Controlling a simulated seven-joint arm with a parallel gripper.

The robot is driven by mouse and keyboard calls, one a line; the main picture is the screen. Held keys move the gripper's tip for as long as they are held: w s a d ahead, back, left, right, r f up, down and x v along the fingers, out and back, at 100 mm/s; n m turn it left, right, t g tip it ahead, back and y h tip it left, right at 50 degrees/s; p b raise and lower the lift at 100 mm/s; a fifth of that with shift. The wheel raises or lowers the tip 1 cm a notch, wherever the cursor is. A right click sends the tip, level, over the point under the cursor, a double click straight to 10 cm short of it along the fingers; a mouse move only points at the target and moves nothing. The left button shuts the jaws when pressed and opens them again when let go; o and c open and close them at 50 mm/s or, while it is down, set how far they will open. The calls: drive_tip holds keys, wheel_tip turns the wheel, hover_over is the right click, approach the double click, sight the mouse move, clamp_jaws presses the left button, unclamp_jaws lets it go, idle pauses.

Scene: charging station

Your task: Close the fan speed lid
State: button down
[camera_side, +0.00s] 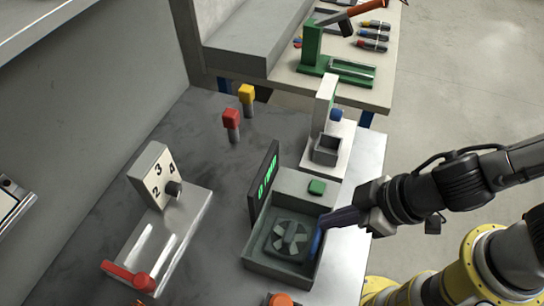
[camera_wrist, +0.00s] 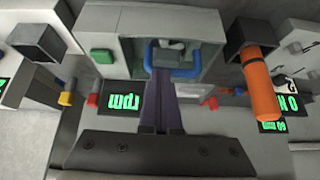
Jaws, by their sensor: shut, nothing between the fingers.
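The grey fan box (camera_side: 255,262) is open at the top in the side view, and its fan (camera_side: 289,237) shows inside. A blue handle (camera_side: 317,244) stands at the box's right side. The handle also shows in the wrist view (camera_wrist: 187,72), at the box's opening. I cannot clearly tell the lid panel from the box walls. My gripper (camera_side: 324,222) has its purple fingers shut and empty, with the tips close by the handle. In the wrist view the fingers (camera_wrist: 164,72) reach up to the handle; I cannot tell whether they touch it.
A green button (camera_side: 317,187) and a black display (camera_side: 263,185) with green digits adjoin the box. A white stand (camera_side: 326,100) is behind. A numbered dial block (camera_side: 155,175) and a red lever (camera_side: 130,277) are left. An orange cylinder (camera_wrist: 261,85) shows in the wrist view.

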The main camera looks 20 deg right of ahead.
drive_tip(key=shift+s+d+f, duration=0.2)
drive_tip(key=shift+f, duration=0.25)
drive_tip(key=shift+s+d+f, duration=0.15)
drive_tip(key=shift+f, duration=0.3)
drive_tip(key=w+a+r+v, duration=0.1)
drive_tip(key=v, duration=1.3)
drive_tip(key=w+d+r+m+t+h, duration=0.1)
drive_tip(key=w+d+r+m+h, duration=0.1)
drive_tip(key=w+d+m, duration=0.35)
drive_tip(key=w+d+r+m+t+h, duration=0.1)
drive_tip(key=w+d+r+m+t, duration=0.1)
drive_tip(key=d, duration=0.7)
drive_tip(key=s+d+m+g+h, duration=0.1)
drive_tip(key=s+d+g, duration=0.1)
drive_tip(key=s+d, duration=0.5)
drive_tip(key=shift+d+f+h, duration=0.25)
drive_tip(key=shift+d+h, duration=0.15)
drive_tip(key=shift+d, duration=0.3)
